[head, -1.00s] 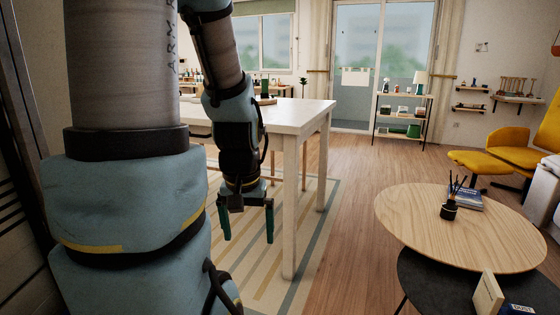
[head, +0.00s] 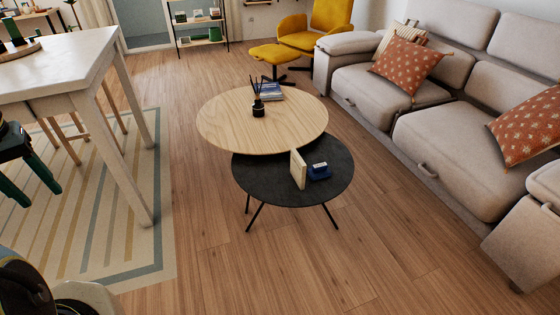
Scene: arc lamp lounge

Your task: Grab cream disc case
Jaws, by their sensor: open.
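My gripper (head: 40,197) is at the left edge of the view, partly cut off. Its green fingers are apart and empty, pointing down above the striped rug. It is well to the left of the cream case and apart from it.
A wooden round table (head: 225,122) partly overlaps the black one, bearing a reed diffuser (head: 258,109) and a book (head: 271,94). A white table (head: 75,62) stands at left, a grey sofa (head: 440,135) at right. The wooden floor (head: 290,260) in front is clear.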

